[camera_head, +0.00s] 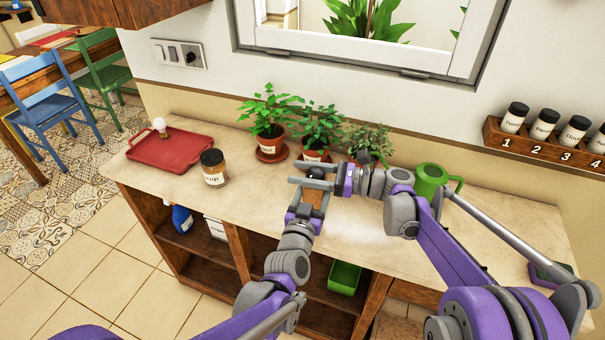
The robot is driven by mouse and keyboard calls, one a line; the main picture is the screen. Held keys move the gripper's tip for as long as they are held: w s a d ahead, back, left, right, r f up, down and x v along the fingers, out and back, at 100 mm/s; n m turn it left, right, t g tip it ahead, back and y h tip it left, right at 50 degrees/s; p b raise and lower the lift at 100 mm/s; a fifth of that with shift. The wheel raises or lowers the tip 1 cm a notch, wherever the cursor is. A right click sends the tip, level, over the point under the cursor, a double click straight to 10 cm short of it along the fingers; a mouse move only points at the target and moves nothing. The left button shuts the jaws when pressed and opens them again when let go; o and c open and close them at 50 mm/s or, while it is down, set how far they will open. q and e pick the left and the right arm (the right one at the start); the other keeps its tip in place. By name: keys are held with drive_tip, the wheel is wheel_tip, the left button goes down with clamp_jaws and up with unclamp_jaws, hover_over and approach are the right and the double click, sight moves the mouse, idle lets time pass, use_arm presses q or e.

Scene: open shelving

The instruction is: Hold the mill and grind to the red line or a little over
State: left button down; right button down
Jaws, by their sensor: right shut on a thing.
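The mill (313,197) has a brown body and a dark round knob on top. It stands upright near the middle of the counter, between my two grippers. My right gripper (312,174) comes in from the right and is shut on the mill near its top, at the dark knob. My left gripper (306,202) comes up from below, with its fingers beside the brown body; whether they press on it I cannot tell. A glass jar (214,175) with a dark lid and a label ending in "cup" stands to the left. I see no red line; the mill's lower part is hidden.
Potted plants (268,143) stand close behind the grippers. A green watering can (431,180) is right, near my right arm. A red tray (171,150) with a small white item lies left. A numbered rack (540,147) holds jars on the wall. The front-right counter (400,262) is clear.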

drive_tip(key=shift+w+d+m+t+h, duration=0.15)
drive_tip(key=shift+m+t+h, duration=0.1)
drive_tip(key=shift+m+t, duration=0.5)
drive_tip(key=shift+w+a+m+t+h, duration=0.2)
drive_tip(key=shift+m+t, duration=0.25)
drive_tip(key=shift+t, duration=0.6)
drive_tip(key=shift+c, duration=1.1)
unclamp_jaws()
drive_tip(key=shift+d, duration=0.2)
drive_tip(key=v, duration=1.2)
drive_tip(key=shift+s, duration=0.15)
